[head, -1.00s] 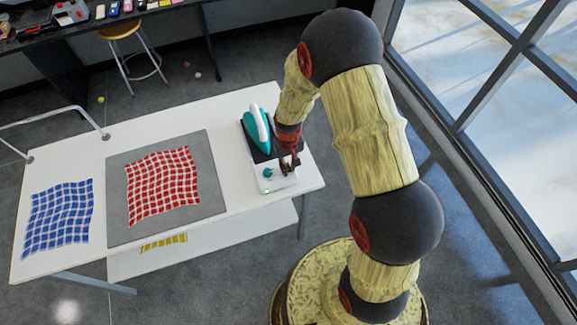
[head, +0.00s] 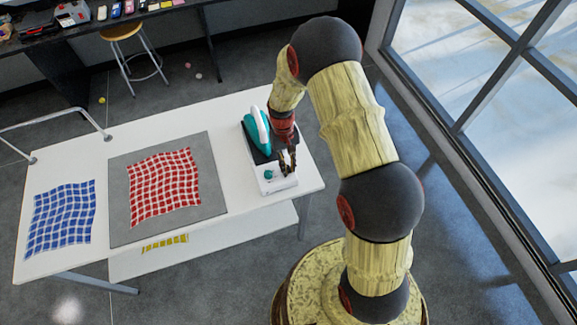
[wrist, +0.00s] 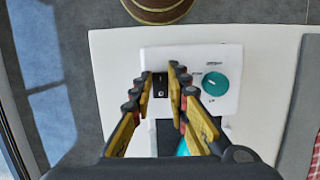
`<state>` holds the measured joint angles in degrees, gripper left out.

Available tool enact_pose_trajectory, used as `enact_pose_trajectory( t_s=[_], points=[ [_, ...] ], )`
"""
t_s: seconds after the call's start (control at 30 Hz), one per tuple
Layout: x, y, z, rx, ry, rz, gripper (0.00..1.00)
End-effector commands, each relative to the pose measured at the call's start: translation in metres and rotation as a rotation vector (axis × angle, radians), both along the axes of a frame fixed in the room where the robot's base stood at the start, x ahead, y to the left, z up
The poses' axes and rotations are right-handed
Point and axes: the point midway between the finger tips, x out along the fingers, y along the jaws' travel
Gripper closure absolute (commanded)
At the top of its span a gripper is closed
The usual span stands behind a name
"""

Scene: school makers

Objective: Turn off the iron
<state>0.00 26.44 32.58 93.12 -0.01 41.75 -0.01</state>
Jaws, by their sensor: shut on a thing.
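The teal and white iron (head: 257,132) stands on a dark plate of its white base unit (head: 268,187), at the right end of the white table. In the wrist view, the base's panel (wrist: 205,55) carries a teal round dial (wrist: 215,84) and a black switch (wrist: 160,86). A teal part of the iron shows low in that view, mostly hidden. My gripper (head: 287,165) is down at the panel beside the dial. In the wrist view its fingers (wrist: 162,72) are on either side of the black switch, shut on it.
The white table (head: 230,108) holds a grey mat (head: 120,200) with a red checked cloth (head: 163,188) and a blue checked cloth (head: 60,218). A metal rail (head: 50,119) rises at its left. A stool (head: 122,35) and dark bench stand behind. Windows are on the right.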

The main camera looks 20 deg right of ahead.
Motion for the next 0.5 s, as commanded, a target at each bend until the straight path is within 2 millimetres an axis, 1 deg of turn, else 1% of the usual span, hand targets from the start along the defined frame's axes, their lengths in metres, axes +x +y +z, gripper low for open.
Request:
enact_pose_trajectory(
  t_s=[0.37,0.4,0.5],
  points=[
    [0.0005,0.0,-0.0002,0.0,0.018,0.0,1.0],
    [0.0005,0.0,-0.0002,0.0,0.018,0.0,0.82],
    [0.0005,0.0,-0.0001,0.0,0.018,0.0,0.76]
  ],
)
